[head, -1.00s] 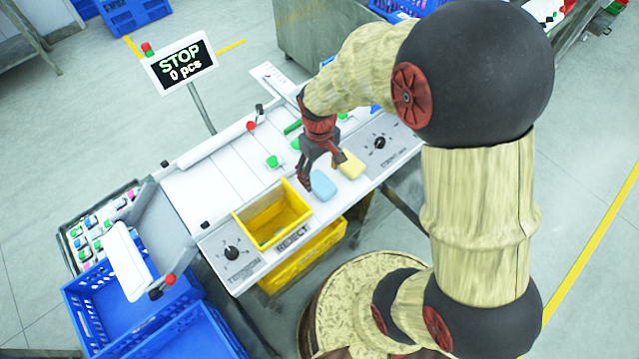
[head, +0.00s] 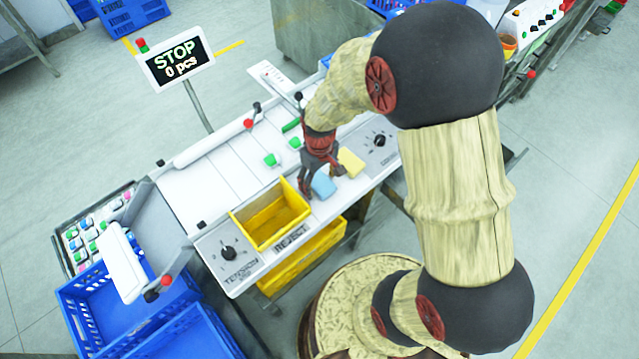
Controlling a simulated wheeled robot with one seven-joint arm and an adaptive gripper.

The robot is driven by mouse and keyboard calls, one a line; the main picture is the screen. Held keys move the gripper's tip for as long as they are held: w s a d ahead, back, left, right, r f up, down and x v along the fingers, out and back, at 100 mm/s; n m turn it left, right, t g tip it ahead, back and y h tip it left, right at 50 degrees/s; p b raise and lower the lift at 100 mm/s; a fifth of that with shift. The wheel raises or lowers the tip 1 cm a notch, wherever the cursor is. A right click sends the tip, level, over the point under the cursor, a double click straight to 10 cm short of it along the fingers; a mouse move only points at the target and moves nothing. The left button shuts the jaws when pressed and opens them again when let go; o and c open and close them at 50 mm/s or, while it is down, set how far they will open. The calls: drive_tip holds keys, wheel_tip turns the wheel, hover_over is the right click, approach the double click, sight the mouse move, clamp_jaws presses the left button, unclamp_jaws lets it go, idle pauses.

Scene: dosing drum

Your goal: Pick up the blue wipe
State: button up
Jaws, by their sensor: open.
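The blue wipe (head: 323,186) is a small light-blue block on the white machine top, right of the yellow reject bin. My gripper (head: 319,182) points down at the wipe, with its dark fingers around or just above it. One finger shows at the wipe's left side and another toward its right. The gripper is open. Part of the wipe is hidden behind the fingers, and I cannot tell whether they touch it. A yellow block (head: 351,163) lies just right of the gripper, close to the wipe.
The yellow bin (head: 273,217) stands left of the gripper. Several green pieces (head: 271,159) lie on the white surface behind. A dial (head: 379,139) sits to the right and a tension knob (head: 228,253) to the left. A STOP screen (head: 177,60) stands at the back left.

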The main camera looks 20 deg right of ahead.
sight(320, 183)
drive_tip(key=shift+c, duration=0.9)
drive_tip(key=c, duration=0.8)
drive_tip(key=shift+r, duration=0.15)
drive_tip(key=shift+r+p, duration=0.3)
drive_tip(key=shift+r, duration=0.35)
drive_tip(key=r, duration=0.1)
drive_tip(key=r+p, duration=0.1)
drive_tip(key=shift+s+r, duration=0.3)
drive_tip(key=shift+r, duration=0.05)
drive_tip(key=shift+s+a+r+p, duration=0.1)
drive_tip(key=shift+s+r+p, duration=0.4)
drive_tip(key=shift+s+r, duration=1.35)
drive_tip(key=shift+s+a+r+p, duration=0.1)
drive_tip(key=shift+s+r+p, duration=0.75)
drive_tip(key=shift+s, duration=1.8)
drive_tip(key=shift+s+r+p, duration=0.2)
drive_tip(key=shift+s+r, duration=1.5)
drive_tip(key=shift+s, duration=0.55)
